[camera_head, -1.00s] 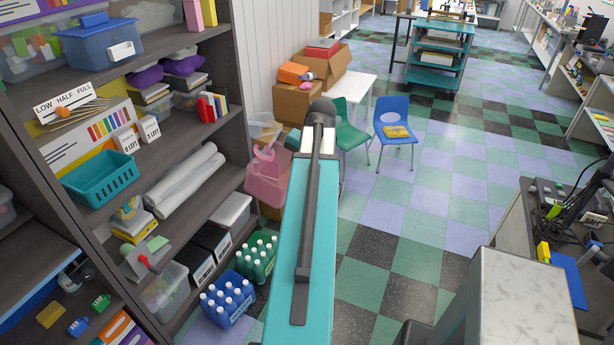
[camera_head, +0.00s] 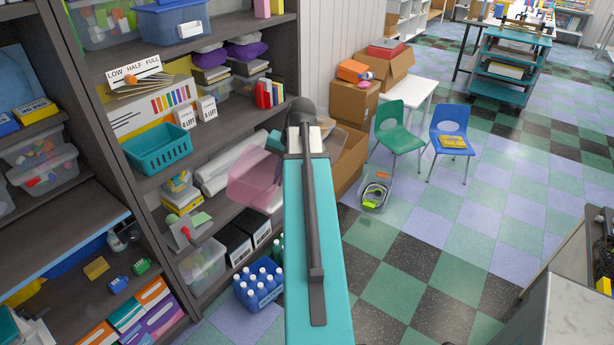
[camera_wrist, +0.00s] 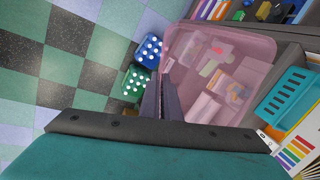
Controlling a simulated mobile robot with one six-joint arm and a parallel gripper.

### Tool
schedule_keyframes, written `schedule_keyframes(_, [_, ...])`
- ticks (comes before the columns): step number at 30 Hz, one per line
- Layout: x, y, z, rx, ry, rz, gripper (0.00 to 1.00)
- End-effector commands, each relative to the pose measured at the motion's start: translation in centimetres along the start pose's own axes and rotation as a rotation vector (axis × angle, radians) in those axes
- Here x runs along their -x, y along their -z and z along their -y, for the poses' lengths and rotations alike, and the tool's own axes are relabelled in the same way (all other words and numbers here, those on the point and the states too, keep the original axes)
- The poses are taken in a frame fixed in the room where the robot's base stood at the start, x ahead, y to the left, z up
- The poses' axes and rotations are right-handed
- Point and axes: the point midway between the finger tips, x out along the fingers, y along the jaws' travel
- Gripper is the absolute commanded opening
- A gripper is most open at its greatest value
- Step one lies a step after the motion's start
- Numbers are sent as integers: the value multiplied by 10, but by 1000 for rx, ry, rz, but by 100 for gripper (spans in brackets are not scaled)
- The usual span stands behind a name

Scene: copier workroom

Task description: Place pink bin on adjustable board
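The pink bin (camera_head: 255,181) is translucent and hangs in the air beside my arm, in front of the shelf unit. In the wrist view, the pink bin (camera_wrist: 259,70) shows its open top, and shapes show in or through it. My gripper (camera_wrist: 163,82) is shut on the bin's near left wall. In the head view my arm hides the fingers. The shelf unit at left has several dark boards; a mostly bare board (camera_head: 62,228) lies at lower left. I cannot tell which one is the adjustable board.
A teal basket (camera_head: 158,150) and white rolls (camera_head: 228,165) fill the middle shelves. A blue bottle crate (camera_head: 260,284) stands on the floor by the unit. Cardboard boxes (camera_head: 355,103), a green chair (camera_head: 400,130) and a clear bin (camera_head: 376,190) stand to the right. The checkered floor in the centre right is clear.

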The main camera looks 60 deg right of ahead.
Motion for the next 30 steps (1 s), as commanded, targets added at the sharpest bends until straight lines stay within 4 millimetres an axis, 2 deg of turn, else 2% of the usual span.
schedule_keyframes(3, [-16,-17,30,58,1,17,0])
schedule_keyframes(12, [-49,-64,98,193,2,58,0])
schedule_keyframes(23, [-86,-134,170,353,3,107,0])
schedule_keyframes(30, [-108,-188,212,458,4,139,0])
